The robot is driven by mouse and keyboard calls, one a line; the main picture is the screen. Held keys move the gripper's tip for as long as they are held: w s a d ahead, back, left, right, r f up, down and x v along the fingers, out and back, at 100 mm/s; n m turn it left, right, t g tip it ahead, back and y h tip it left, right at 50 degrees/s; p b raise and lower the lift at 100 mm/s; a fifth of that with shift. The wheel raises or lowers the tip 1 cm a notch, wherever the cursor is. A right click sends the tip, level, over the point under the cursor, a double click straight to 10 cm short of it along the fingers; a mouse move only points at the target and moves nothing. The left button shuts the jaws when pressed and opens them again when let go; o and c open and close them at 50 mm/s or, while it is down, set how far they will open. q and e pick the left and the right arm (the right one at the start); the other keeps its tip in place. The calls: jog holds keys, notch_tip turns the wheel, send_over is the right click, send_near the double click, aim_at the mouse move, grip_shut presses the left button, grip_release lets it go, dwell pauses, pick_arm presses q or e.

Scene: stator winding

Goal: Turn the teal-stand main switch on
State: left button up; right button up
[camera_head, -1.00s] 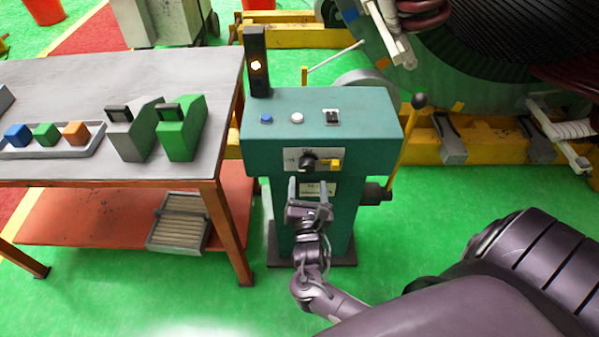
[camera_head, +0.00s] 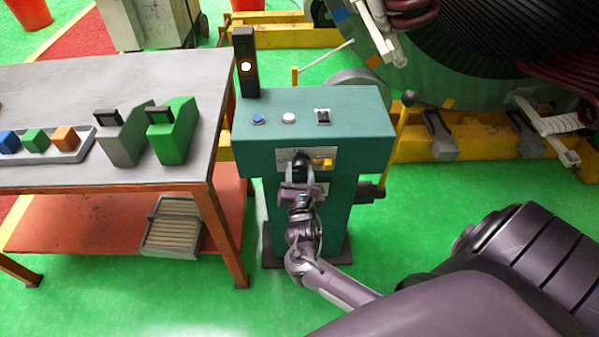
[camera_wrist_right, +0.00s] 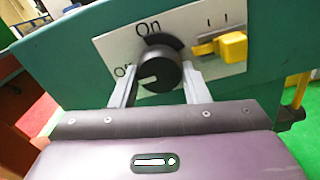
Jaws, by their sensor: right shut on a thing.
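The teal stand (camera_head: 350,108) stands upright beside the table. Its front plate (camera_wrist_right: 215,30) carries a round black main switch knob (camera_wrist_right: 160,68) with a white pointer mark. In the right wrist view the pointer is at the knob's left, toward a partly hidden label starting with "O"; "On" is printed above the knob. My right gripper (camera_wrist_right: 160,74) is shut on the knob, one finger on each side; it also shows in the head view (camera_head: 301,170). A yellow latch-like piece (camera_wrist_right: 232,46) sits right of the knob. My left gripper is not in view.
The stand's top has blue, white and black controls. A yellow lever (camera_head: 400,140) stands at its right. A table (camera_head: 60,95) with coloured blocks is close on the left.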

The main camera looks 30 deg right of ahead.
jog(key=shift+m, duration=0.3)
jog(key=shift+c, duration=0.3)
jog(key=shift+r+m+p, duration=0.1)
jog(key=shift+m+p, duration=0.3)
jog(key=shift+p, duration=0.15)
jog(key=m+p, duration=0.1)
jog(key=m, duration=0.1)
jog(key=shift+m, duration=0.3)
jog(key=m+p, duration=0.1)
jog(key=m, duration=0.1)
jog(key=shift+w+a+r+m, duration=0.1)
jog(key=shift+m, duration=0.2)
jog(key=m+p, duration=0.1)
jog(key=m, duration=0.2)
jog(key=shift+m, duration=0.3)
jog(key=m, duration=0.3)
jog(key=shift+m, duration=0.3)
jog(key=m, duration=0.4)
jog(key=shift+r, duration=0.1)
